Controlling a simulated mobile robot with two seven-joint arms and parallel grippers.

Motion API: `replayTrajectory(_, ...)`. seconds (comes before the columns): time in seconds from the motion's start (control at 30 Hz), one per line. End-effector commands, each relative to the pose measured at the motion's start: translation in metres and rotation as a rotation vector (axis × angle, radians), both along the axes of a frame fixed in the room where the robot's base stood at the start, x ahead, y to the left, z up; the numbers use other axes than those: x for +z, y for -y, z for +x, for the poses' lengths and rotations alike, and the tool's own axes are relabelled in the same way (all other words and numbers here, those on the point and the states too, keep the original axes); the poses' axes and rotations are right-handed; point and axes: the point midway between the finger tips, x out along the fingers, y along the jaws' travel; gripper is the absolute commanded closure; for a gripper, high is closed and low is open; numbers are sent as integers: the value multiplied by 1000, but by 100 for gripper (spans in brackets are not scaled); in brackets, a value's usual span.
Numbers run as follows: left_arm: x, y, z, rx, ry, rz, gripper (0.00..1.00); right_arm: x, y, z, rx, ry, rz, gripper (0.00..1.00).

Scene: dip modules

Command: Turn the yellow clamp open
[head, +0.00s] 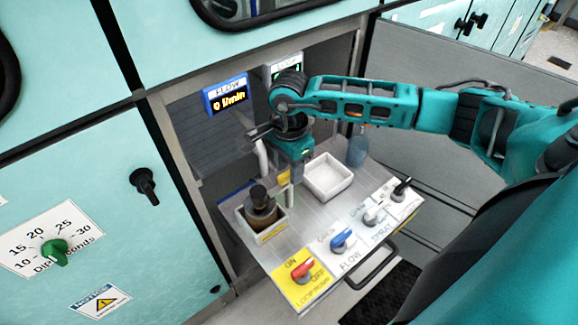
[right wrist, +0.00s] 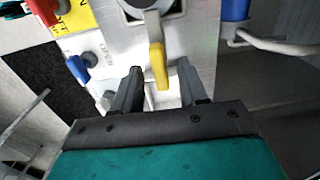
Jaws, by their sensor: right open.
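The yellow clamp (right wrist: 158,66) is a small lever, seen in the right wrist view pointing toward the gripper from a grey-white round fitting (right wrist: 140,5). In the head view only a small bit of the yellow clamp (head: 284,179) shows beside my right gripper (head: 297,168). My right gripper (right wrist: 160,72) is open, with one dark finger on each side of the clamp's lever. A gap shows on both sides of the lever. Whether the fingers are level with it in depth is hard to tell. My left gripper is in neither view.
The pulled-out panel carries a white tray (head: 327,185), a dark bottle in a box (head: 261,205), and red (head: 303,269), blue (head: 342,238) and grey-white (head: 375,214) knobs. A blue display (head: 227,94) stands behind. A bluish cup-like thing (head: 357,151) is right of the gripper.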

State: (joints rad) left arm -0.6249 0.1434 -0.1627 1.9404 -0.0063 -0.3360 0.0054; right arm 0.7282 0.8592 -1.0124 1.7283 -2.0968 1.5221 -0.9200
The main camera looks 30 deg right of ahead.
Motion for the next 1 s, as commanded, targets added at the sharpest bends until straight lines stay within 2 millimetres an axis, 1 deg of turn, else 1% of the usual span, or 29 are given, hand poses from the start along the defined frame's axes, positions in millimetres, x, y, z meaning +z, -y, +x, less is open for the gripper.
replayTrajectory(0.1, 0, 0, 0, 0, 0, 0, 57, -4, 0, 0, 1, 0, 0, 57)
replayTrajectory(0.33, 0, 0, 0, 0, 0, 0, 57, -4, 0, 0, 0, 0, 0, 57)
replayTrajectory(0.77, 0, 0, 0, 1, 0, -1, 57, -4, 0, 0, 0, 0, 0, 99)
replayTrajectory(0.8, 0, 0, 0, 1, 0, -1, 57, -4, 0, 0, 0, 0, 0, 100)
replayTrajectory(1.0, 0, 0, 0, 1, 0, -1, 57, -4, 0, 0, -1, 0, 0, 100)
